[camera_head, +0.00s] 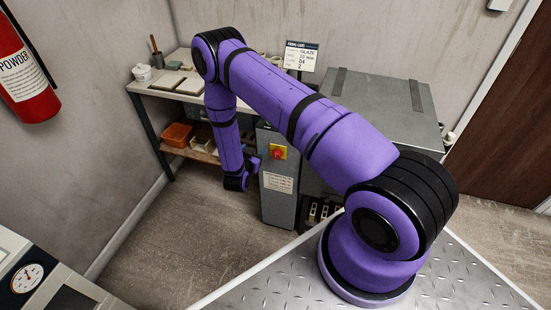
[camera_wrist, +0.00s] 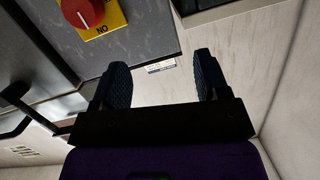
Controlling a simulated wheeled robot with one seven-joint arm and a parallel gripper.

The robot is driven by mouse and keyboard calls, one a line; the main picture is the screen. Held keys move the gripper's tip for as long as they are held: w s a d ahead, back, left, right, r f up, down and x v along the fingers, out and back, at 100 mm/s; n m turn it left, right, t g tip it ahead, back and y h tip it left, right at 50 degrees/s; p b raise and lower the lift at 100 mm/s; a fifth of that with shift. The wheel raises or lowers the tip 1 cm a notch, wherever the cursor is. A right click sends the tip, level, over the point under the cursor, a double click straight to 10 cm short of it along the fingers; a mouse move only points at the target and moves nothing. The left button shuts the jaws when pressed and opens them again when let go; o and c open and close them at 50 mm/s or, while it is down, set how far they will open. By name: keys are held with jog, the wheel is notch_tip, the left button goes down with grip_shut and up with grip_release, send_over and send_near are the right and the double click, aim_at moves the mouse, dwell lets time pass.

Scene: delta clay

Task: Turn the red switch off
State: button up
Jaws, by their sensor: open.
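The red switch (camera_head: 278,153) is a round red knob on a yellow plate, on the upper front of a grey cabinet (camera_head: 278,205). In the wrist view the red knob (camera_wrist: 84,10) is at the top left, cut by the frame edge, with its yellow plate (camera_wrist: 112,22) and part of the word "NO" showing. A pale mark crosses the knob. My gripper (camera_wrist: 163,80) is open, with its two dark fingers apart and nothing between them. In the head view my gripper (camera_head: 252,165) is just left of the switch, apart from it and partly hidden by my arm.
A worktable (camera_head: 180,98) with pots and tiles stands behind at left, with an orange bin (camera_head: 176,135) on its lower shelf. A large grey kiln-like box (camera_head: 385,105) stands at right of the cabinet. A fire extinguisher (camera_head: 25,80) hangs at far left. The floor (camera_head: 185,235) in front is clear.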

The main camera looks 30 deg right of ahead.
aim_at(276, 157)
jog(key=s+d+f+h, duration=0.1)
jog(key=s+f+h, duration=0.2)
jog(key=s+f, duration=0.5)
jog(key=shift+n+t, duration=0.3)
jog(key=shift+n, duration=0.1)
jog(key=x, duration=1)
jog(key=shift+w+d+r, duration=0.2)
jog(key=shift+d, duration=0.1)
jog(key=c, duration=0.9)
